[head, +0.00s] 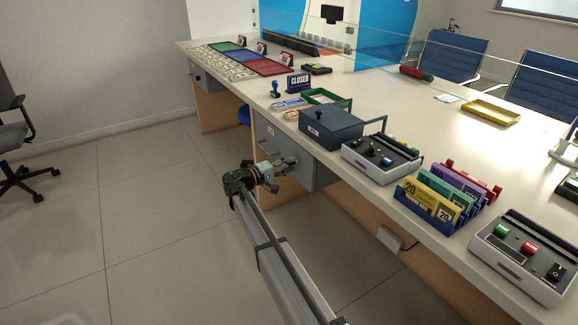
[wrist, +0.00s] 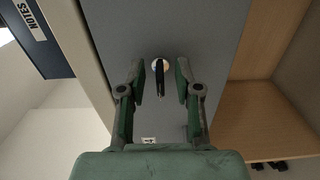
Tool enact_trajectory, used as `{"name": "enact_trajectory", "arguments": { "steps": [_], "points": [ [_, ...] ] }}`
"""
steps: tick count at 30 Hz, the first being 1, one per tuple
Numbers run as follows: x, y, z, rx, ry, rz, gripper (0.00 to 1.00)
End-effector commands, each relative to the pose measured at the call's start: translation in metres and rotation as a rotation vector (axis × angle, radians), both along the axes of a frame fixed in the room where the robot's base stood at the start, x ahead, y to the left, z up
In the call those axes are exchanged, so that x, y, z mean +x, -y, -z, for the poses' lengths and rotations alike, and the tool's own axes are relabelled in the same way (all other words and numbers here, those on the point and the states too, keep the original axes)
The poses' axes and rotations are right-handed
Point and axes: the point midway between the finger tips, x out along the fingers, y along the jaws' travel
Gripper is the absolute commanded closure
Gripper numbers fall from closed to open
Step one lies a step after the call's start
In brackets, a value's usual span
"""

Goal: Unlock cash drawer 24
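The grey drawer unit (head: 266,131) hangs under the counter's front edge. In the wrist view its flat grey front (wrist: 205,40) fills the middle. A dark key (wrist: 159,82) stands out from a round lock (wrist: 165,65) in that front. My gripper (head: 290,161) is at the drawer unit in the head view. In the wrist view the fingers of my gripper (wrist: 160,85) are open, one on each side of the key, with a gap to it on both sides. A small label (wrist: 149,140) is on the front; its number is too small to read.
A dark blue box (head: 332,127) stands on the counter above, near a grey device (head: 380,158) with knobs. A banknote rack (head: 440,195) stands further right. Another grey drawer unit (head: 207,80) is at the far left. Wooden panels (wrist: 275,125) flank an open space under the counter.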

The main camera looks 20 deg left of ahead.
Motion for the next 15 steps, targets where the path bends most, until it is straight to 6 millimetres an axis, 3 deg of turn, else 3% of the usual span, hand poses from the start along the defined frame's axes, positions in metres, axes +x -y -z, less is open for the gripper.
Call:
{"name": "enact_trajectory", "arguments": {
  "steps": [15],
  "points": [
    [-0.068, -0.052, 0.0, 0.0, 0.0, -0.002, 0.67]
  ]
}}
